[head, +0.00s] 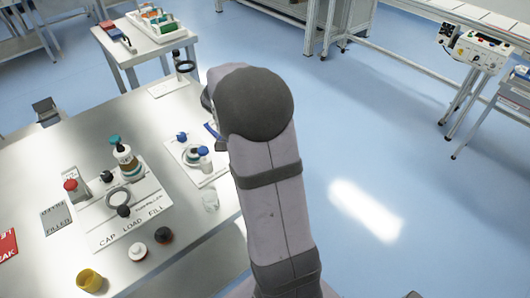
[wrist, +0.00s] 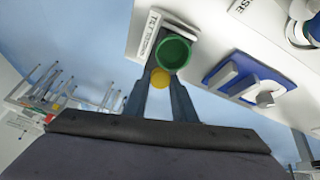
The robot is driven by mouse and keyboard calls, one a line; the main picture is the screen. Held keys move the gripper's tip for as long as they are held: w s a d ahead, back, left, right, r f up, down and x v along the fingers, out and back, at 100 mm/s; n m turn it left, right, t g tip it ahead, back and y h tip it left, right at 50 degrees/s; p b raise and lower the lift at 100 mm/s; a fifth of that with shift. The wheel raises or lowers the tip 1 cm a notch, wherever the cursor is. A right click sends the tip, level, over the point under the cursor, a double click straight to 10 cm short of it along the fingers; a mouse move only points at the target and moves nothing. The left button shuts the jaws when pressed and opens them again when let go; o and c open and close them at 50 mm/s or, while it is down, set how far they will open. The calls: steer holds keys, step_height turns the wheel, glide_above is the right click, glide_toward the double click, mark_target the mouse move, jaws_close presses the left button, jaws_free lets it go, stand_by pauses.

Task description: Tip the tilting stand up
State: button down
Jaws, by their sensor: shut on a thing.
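My gripper (wrist: 160,76) shows in the wrist view, its two dark fingers closed in around a small yellow knob (wrist: 160,79).
A blue holder with grey blocks (wrist: 250,75) lies right of the fingers in the wrist view. Blue floor is open at right.

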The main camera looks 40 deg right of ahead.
steer(key=shift+w+a+r+h+b, duration=0.1)
steer(key=shift+a+h+b, duration=0.4)
steer(key=shift+b, duration=0.95)
steer(key=shift+r, duration=0.1)
steer(key=c, duration=1.5)
jaws_free()
steer(key=shift+o, duration=0.2)
steer(key=v, duration=0.7)
steer(key=shift+b, duration=0.45)
steer(key=shift+a+r, duration=0.15)
